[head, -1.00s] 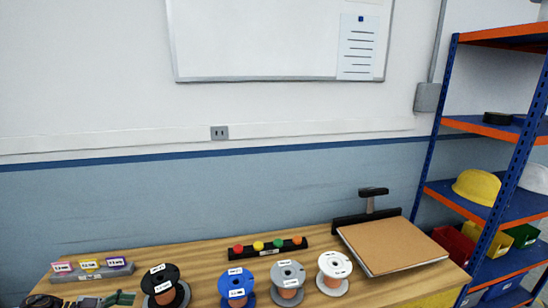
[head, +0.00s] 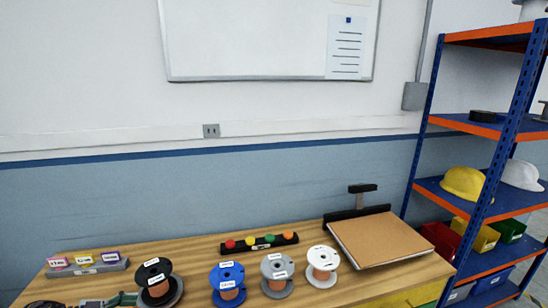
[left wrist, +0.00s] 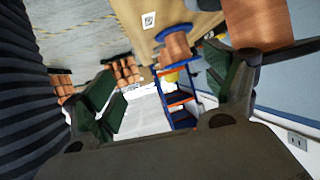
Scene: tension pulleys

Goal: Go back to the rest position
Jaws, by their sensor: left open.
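My left gripper (head: 122,300) shows only in part at the bottom left edge of the head view, beside the black spool (head: 154,272). In the left wrist view its two green-padded fingers (left wrist: 168,92) stand wide apart with nothing between them. The blue spool (head: 228,272), grey spool (head: 277,267) and white spool (head: 322,258) stand in a row along the table. A copper-wound spool (left wrist: 178,46) shows beyond the fingers in the left wrist view. My right gripper is in neither view.
The wooden table (head: 200,252) also carries a grey labelled block (head: 88,268), a black strip with coloured buttons (head: 258,243) and a tilted brown board (head: 378,240). A blue and orange shelf (head: 475,125) stands at the right. The air above the table is clear.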

